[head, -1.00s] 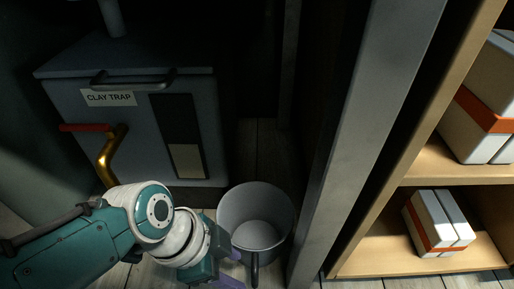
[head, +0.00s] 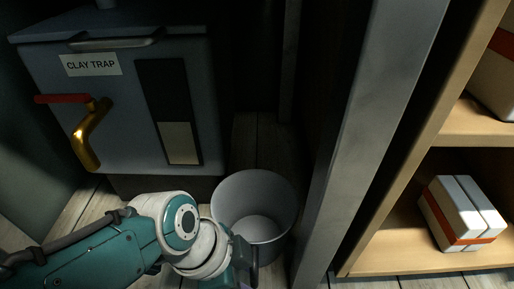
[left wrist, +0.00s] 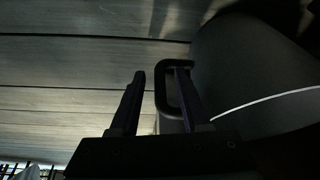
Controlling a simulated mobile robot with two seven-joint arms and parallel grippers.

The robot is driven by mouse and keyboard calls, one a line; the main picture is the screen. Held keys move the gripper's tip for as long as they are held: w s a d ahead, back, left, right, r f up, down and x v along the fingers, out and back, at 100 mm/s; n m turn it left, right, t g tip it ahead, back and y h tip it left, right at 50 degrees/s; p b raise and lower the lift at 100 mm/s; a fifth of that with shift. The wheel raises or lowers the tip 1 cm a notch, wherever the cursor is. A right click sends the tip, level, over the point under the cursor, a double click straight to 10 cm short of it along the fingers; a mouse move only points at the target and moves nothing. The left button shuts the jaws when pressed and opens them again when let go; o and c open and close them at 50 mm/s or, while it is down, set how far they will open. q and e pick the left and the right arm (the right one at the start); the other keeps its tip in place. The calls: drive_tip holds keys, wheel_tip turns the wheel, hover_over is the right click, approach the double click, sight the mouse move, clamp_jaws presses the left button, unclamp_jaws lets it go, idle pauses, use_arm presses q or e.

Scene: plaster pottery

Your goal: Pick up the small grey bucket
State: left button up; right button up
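The small grey bucket (head: 254,192) stands upright on the floor in the head view, open at the top and empty as far as I see. In the left wrist view its grey side (left wrist: 245,75) fills the right, with a dark loop handle (left wrist: 161,88) on it. My left gripper (left wrist: 160,73) is open around the handle's outer bar: one finger is outside the loop, the other appears inside it, between bar and bucket wall. Contact with the bar cannot be told. In the head view my left forearm and wrist hide most of the gripper. My right gripper is not in view.
A grey clay trap box (head: 112,125) with a brass, red-handled tap (head: 88,130) stands behind left. A grey post (head: 365,130) rises close to the bucket's right. Beyond it, a wooden shelf (head: 400,235) holds white boxes with orange bands (head: 460,212). Plank floor lies around.

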use_arm(q)
clamp_jaws()
idle(1.2)
